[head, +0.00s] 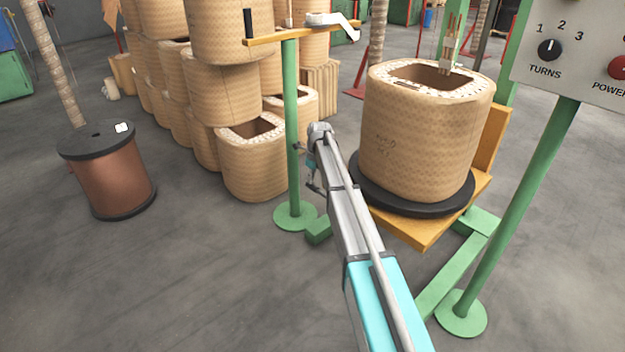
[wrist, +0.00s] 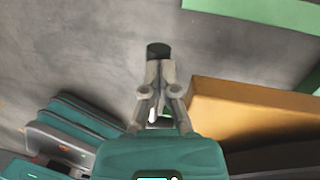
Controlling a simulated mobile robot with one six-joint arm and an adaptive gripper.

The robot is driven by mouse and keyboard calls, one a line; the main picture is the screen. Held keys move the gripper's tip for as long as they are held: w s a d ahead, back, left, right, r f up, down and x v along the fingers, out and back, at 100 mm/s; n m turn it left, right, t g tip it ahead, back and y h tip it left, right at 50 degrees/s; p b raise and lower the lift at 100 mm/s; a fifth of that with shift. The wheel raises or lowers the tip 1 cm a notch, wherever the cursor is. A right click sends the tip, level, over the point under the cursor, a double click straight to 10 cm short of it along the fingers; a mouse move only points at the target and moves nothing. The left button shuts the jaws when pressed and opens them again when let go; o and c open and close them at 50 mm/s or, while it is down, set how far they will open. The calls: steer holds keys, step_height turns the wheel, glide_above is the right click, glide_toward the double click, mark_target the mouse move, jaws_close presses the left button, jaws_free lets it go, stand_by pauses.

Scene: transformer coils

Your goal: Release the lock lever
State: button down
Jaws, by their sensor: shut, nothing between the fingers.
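My gripper (head: 316,187) hangs low at the end of my arm, between the green post and the turntable with the large coil (head: 425,140). In the wrist view, my gripper (wrist: 160,66) has its fingers closed together and holds nothing. The orange platform (wrist: 255,112) lies just right of the fingers. In the head view my arm hides part of the platform's left side.
A control panel (head: 580,50) is at right. Stacked coils and a copper spool (head: 110,172) stand left. The left foreground floor is clear.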

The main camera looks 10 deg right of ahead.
steer(key=shift+w, duration=0.1)
stand_by(0.6)
steer(key=w+a+r+p, duration=0.2)
steer(key=w+r+p, duration=0.5)
steer(key=r+p, duration=0.3)
steer(key=shift+r+p, duration=0.4)
steer(key=shift+p, duration=0.1)
steer(key=shift+s+a, duration=0.1)
steer(key=shift+s, duration=0.05)
stand_by(0.4)
steer(key=s+d+r+n+h+p, duration=0.1)
steer(key=s+d+r+n+p, duration=0.1)
steer(key=s+n, duration=1.05)
steer(key=s+d+r+n+p, duration=0.15)
steer(key=s+n, duration=0.45)
steer(key=s, duration=1.3)
steer(key=s+d+r+n+h+p, duration=0.1)
steer(key=s+d+r+n+p, duration=0.1)
steer(key=s+n, duration=1.05)
step_height(320, 180, up, 37)
steer(key=s+m+p, duration=0.2)
steer(key=m+p, duration=0.1)
steer(key=p, duration=3.4)
steer(key=shift+s+a, duration=0.2)
steer(key=shift+s, duration=0.15)
